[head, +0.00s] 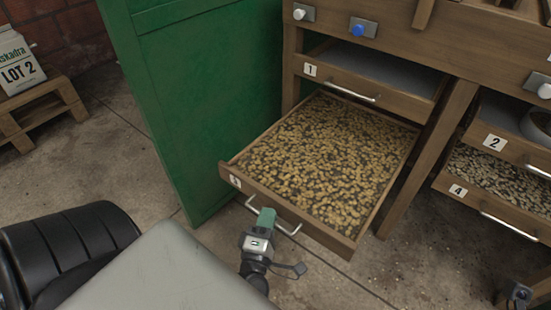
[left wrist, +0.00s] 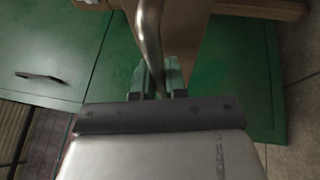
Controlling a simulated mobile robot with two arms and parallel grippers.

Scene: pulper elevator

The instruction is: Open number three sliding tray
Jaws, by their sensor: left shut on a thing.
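The number three tray (head: 362,232) is pulled well out of the wooden rack and holds a layer of yellowish beans. Its front panel carries a number label at the left and a metal bar handle (head: 290,232). My left gripper (head: 266,216) is at the left part of this handle, shut on it. In the left wrist view the handle (left wrist: 151,45) runs down between the two green fingers (left wrist: 158,78). At the lower right edge of the head view a dark part of what may be my right arm shows; its fingers cannot be made out.
Tray 1 (head: 372,88) sits above, slightly out. Trays 2 (head: 515,150) and 4 (head: 490,202) are at the right. A green panel (head: 215,100) stands close to the left of the open tray. A pallet (head: 35,115) with a LOT 2 bag (head: 17,62) is far left.

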